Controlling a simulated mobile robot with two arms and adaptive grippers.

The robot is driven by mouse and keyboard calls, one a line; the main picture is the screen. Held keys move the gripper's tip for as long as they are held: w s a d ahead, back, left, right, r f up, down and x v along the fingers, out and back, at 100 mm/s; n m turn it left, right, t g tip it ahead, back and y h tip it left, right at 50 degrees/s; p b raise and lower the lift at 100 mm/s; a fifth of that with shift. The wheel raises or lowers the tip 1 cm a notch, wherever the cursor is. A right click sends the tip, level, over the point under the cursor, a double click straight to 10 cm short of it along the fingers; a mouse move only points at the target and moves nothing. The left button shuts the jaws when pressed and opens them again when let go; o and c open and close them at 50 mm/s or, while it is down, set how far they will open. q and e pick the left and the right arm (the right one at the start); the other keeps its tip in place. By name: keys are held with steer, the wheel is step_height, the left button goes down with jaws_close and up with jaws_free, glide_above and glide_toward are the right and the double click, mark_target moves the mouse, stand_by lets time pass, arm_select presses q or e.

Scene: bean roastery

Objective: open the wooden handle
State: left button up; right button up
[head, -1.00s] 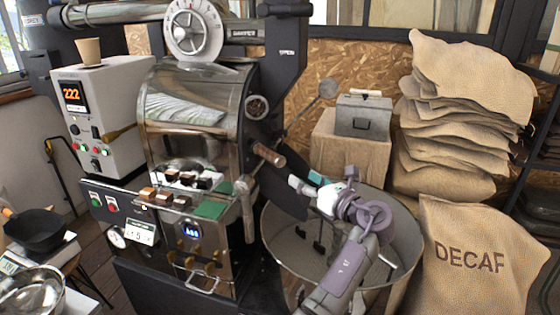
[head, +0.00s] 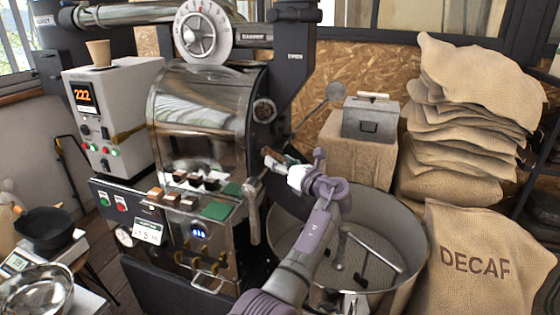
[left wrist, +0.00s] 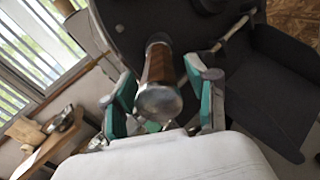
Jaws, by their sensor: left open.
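The wooden handle (left wrist: 158,65) shows in the left wrist view as a brown wooden grip with a round metal end cap facing me, on the dark front of the roaster. In the head view my gripper mostly covers it. My left gripper (head: 274,160) is at the handle, beside the roaster drum. In the left wrist view its two teal-padded fingers (left wrist: 160,90) are open, one on each side of the handle's end. Gaps show between the pads and the handle, so it is not gripped. My right gripper is not in view.
The roaster drum (head: 196,118) is left of my gripper. A lever (head: 253,205) hangs just below it. The round cooling bin (head: 412,270) lies under my arm. A grey box (head: 370,120) stands behind, and burlap sacks (head: 470,130) are stacked at right.

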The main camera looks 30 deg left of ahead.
arm_select(q)
steer(key=shift+a, duration=0.2)
steer(key=shift+c, duration=0.2)
jaws_close()
steer(key=p+v, duration=0.7)
steer(key=v, duration=0.3)
steer(key=shift+d, duration=0.25)
steer(key=shift+s, duration=0.1)
steer(key=shift+o, duration=0.2)
jaws_free()
